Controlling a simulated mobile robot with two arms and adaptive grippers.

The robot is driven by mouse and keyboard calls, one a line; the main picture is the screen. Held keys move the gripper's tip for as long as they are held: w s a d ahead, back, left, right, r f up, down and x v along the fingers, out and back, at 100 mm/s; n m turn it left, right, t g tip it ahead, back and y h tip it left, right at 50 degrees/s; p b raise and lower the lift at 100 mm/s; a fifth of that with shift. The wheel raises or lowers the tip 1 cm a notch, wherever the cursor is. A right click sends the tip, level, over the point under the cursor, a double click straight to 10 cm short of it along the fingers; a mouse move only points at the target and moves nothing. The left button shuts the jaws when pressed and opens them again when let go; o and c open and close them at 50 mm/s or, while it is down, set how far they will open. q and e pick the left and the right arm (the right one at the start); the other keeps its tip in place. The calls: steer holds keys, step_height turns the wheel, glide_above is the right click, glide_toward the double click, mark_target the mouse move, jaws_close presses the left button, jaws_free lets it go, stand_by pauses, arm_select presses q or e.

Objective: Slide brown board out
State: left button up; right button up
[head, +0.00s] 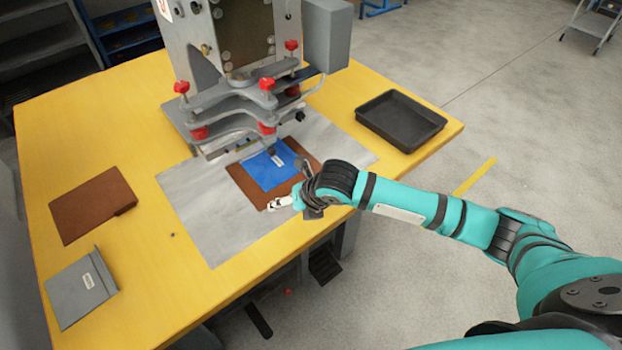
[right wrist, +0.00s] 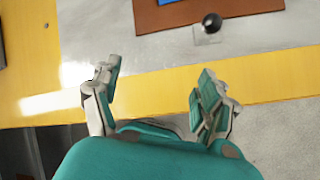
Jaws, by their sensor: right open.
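A brown board (head: 248,187) lies flat on the grey plate under the front of the press, with a blue piece (head: 268,168) with a white label on top of it. In the right wrist view the brown board (right wrist: 170,16) shows at the top, with a black ball knob (right wrist: 211,22) on a small pale base at its near edge. My right gripper (head: 297,200) is at the board's near right corner, hiding part of it. In the right wrist view its fingers (right wrist: 158,75) are spread and empty, with the knob ahead of them, apart. My left gripper is not in view.
The press (head: 240,100) with red knobs stands behind the board. A black tray (head: 400,120) is at the right. A brown folder-like piece (head: 90,205) and a grey labelled one (head: 78,290) lie at the left. The grey plate (head: 205,215) is clear left of the board.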

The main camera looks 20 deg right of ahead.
steer(key=w+d+r+n+h, duration=0.1)
steer(key=w+d+r+n, duration=0.25)
steer(key=d+n, duration=0.25)
steer(key=b+x, duration=0.7)
steer(key=shift+w+d+f+b, duration=0.1)
steer(key=shift+w+f+b, duration=0.1)
steer(key=shift+b, duration=0.15)
steer(key=shift+w+f, duration=0.15)
steer(key=shift+w, duration=0.05)
steer(key=shift+x, duration=1.5)
steer(key=shift+c, duration=0.3)
steer(key=c, duration=1.5)
steer(key=shift+s, duration=0.15)
